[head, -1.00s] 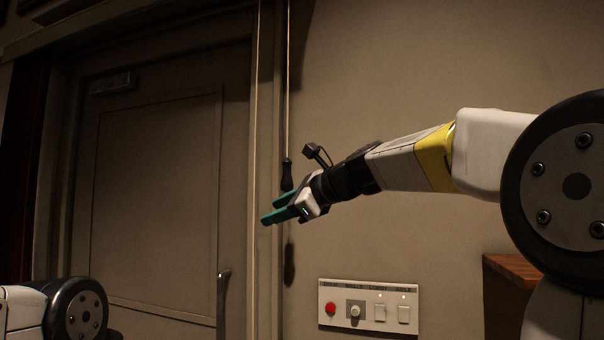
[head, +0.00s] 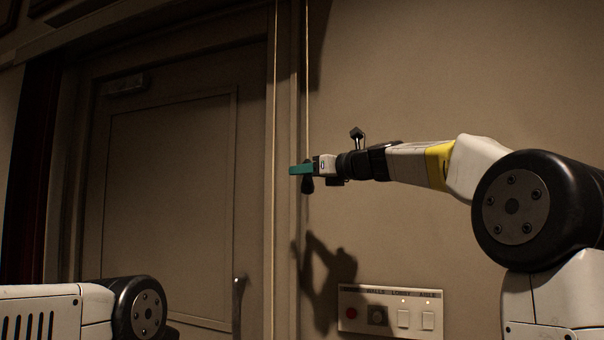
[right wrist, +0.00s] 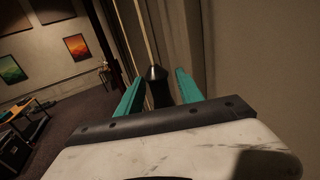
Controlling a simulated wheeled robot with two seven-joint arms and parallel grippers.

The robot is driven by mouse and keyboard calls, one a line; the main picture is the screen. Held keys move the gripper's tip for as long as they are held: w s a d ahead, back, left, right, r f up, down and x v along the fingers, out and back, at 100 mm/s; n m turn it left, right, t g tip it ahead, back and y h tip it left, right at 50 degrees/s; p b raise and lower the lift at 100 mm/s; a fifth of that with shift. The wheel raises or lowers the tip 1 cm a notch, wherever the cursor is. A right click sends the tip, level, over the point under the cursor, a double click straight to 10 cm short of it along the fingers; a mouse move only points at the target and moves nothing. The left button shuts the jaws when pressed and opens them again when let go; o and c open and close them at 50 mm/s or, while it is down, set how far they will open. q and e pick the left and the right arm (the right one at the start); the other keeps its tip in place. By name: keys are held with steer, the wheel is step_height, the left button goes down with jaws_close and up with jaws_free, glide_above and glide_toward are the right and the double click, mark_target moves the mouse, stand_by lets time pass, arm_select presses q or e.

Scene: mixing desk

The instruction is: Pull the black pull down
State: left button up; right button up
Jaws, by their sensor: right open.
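The black pull (head: 307,186) hangs on a pale cord in front of the wall beside the door. My right gripper (head: 300,170) is level with it, its teal fingers hiding the pull's upper part in the head view. In the right wrist view the black pull (right wrist: 158,88) stands between the two open teal fingers (right wrist: 156,94), with a gap visible on each side. Its lower end is hidden behind the gripper body there. My left arm shows at the lower left of the head view, but its gripper is out of view.
A second pale cord (head: 274,150) hangs just left of the pull's cord. A switch panel (head: 391,333) with a red button is on the wall below. A closed door (head: 170,200) with a handle (head: 238,300) is at the left. The right wrist view shows a table (right wrist: 32,112) on the far floor.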

steer(key=shift+x, duration=1.15)
steer(key=shift+c, duration=0.2)
jaws_close()
stand_by(0.4)
